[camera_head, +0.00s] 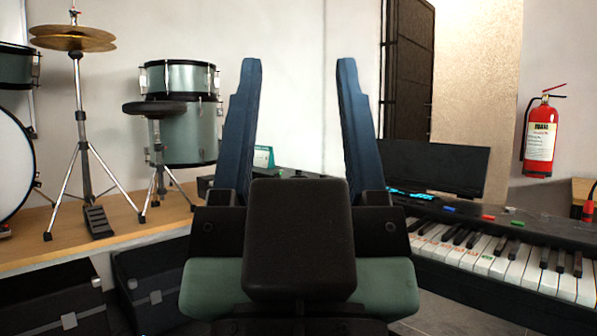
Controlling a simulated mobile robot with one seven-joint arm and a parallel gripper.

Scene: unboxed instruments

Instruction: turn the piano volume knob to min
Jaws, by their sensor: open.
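My gripper (298,64) is in the middle of the head view, with its two blue fingers wide apart and pointing up. Nothing is between the fingers. The electronic piano (545,230) stands to the right of my gripper, with its white and black keys facing the front. I cannot tell which control is the volume knob. My gripper hides the piano's left end and is apart from the visible controls.
A dark screen or music rest (435,167) stands behind the piano. A red fire extinguisher (541,137) hangs on the right wall. Drums (181,118) and a cymbal stand (76,110) are on a wooden platform (150,226) at left. Black cases (150,275) are at lower left.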

